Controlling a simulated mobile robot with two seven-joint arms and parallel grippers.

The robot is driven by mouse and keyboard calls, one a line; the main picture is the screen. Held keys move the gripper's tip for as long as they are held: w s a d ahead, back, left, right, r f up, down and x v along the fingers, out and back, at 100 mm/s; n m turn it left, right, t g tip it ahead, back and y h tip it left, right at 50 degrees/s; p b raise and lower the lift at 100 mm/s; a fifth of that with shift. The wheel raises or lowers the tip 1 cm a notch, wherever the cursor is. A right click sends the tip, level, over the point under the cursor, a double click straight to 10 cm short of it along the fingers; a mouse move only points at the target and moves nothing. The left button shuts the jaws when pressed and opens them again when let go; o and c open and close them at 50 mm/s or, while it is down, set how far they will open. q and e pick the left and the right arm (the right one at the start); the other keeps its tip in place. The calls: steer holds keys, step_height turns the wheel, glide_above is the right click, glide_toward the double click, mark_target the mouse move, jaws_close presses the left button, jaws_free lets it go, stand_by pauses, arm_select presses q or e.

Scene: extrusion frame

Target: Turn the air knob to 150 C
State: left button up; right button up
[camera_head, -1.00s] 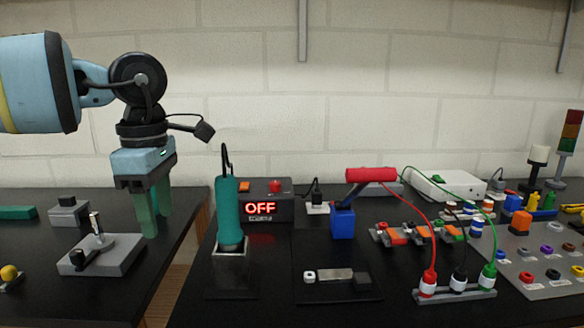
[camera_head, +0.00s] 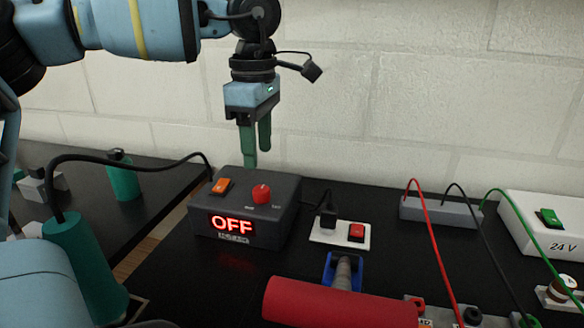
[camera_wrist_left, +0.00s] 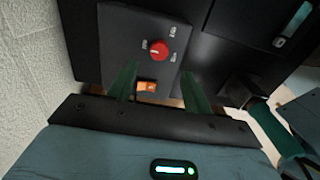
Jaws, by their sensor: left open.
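The red air knob (camera_head: 262,194) sits on the sloped top of a dark grey station (camera_head: 285,210). Its red display reads OFF, and an orange switch (camera_head: 222,186) is beside the knob. The wrist view shows the knob (camera_wrist_left: 157,50) with a pale pointer line and small labels around it, too small to read. My left gripper (camera_head: 258,152) is open and empty, pointing down above and behind the station, apart from the knob. In the wrist view its two green fingers (camera_wrist_left: 158,84) frame the orange switch (camera_wrist_left: 147,86), with the knob beyond. My right gripper is out of view.
A teal hot-air handle (camera_head: 85,262) with a black cable stands at lower left. A power strip (camera_head: 341,234) with a red switch is right of the station. A red-handled tool (camera_head: 340,303) lies in front. A white wall is close behind.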

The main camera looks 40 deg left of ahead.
mark_target(261, 189)
arm_select(q)
steer(key=shift+w+r, duration=0.1)
steer(key=shift+w, duration=0.1)
steer(key=shift+s, duration=0.2)
steer(key=shift+s+f, duration=0.1)
steer(key=shift+f, duration=0.4)
step_height(261, 189, down, 5)
steer(key=shift+f, duration=0.9)
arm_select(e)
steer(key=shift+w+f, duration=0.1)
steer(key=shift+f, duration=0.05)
arm_select(q)
steer(key=c, duration=0.9)
steer(key=shift+c, duration=0.3)
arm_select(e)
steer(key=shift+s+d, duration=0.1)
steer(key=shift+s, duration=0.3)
